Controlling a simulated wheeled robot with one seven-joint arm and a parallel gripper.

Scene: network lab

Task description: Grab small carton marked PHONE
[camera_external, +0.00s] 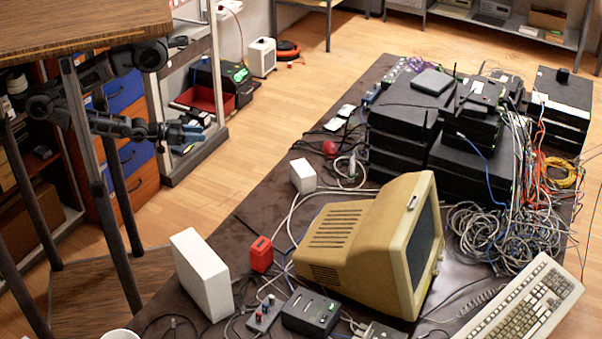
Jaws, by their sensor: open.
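Two plain white boxes stand on the dark table (262,205). The smaller white box (303,176) is near its left edge, and the larger upright white box (203,274) is nearer the front. No PHONE marking can be read on either, so I cannot tell which is the carton. My gripper (196,133) is open, at the upper left beside the shelf rack, apart from both boxes. It appears small, and I see nothing between its fingers.
A beige monitor (340,240), a red item (260,254) and loose cables crowd the table's front. Stacked black devices (400,125) and a cable tangle fill the back and right. A wooden tabletop (80,25) overhangs the upper left. The wooden floor between shelves and table is clear.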

